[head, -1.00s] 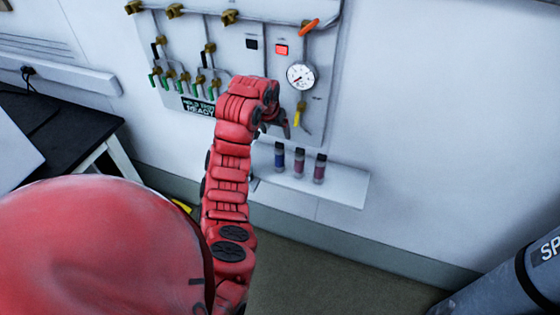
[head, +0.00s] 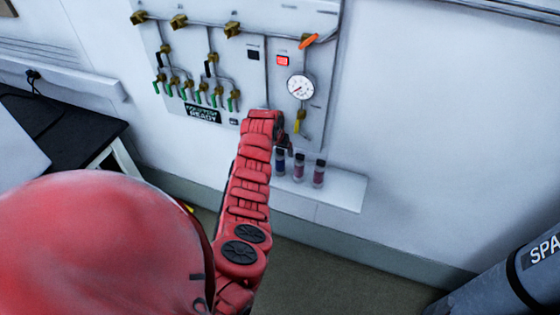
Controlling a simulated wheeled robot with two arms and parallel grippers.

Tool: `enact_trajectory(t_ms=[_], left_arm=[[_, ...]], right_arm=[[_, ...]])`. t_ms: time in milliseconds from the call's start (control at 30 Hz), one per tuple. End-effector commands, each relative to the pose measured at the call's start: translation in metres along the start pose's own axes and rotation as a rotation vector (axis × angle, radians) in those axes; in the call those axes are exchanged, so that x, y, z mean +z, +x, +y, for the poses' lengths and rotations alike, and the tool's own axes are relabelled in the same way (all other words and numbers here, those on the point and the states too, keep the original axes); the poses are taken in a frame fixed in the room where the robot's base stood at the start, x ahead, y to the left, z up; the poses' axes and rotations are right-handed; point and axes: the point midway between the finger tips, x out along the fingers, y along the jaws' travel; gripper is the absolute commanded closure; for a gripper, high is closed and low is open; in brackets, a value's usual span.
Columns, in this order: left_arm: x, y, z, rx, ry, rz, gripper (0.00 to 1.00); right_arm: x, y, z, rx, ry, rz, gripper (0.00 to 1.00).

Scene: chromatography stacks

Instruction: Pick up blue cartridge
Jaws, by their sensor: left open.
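The blue cartridge (head: 280,163) stands upright at the left end of a short row on a white wall shelf (head: 345,192). It is small, with a dark cap and a blue body. My left gripper (head: 287,147) is open at the end of the red arm, right at the cartridge's top. The fingers are small and dark here, and I cannot tell whether they touch the cartridge. The arm hides the left part of the shelf. My right gripper is out of view.
Two reddish-purple cartridges, a middle one (head: 298,167) and a right one (head: 318,174), stand close beside the blue one. A wall panel with valves and a gauge (head: 301,86) is above. The shelf's right end is bare.

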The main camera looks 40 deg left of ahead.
Motion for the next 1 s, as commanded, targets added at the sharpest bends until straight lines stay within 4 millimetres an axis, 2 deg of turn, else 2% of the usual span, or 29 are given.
enact_trajectory(t_ms=[367,833,1000], left_arm=[[0.0002,0.0062,-0.0001,-0.001,0.001,0.001,0.16],[0.0005,0.0061,-0.0001,-0.001,0.001,0.0,0.98],[0.0004,0.006,-0.0001,-0.001,0.001,0.0,1.0]], right_arm=[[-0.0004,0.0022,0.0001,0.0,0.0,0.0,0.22],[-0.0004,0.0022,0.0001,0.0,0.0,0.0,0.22],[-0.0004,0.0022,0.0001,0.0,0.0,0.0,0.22]])
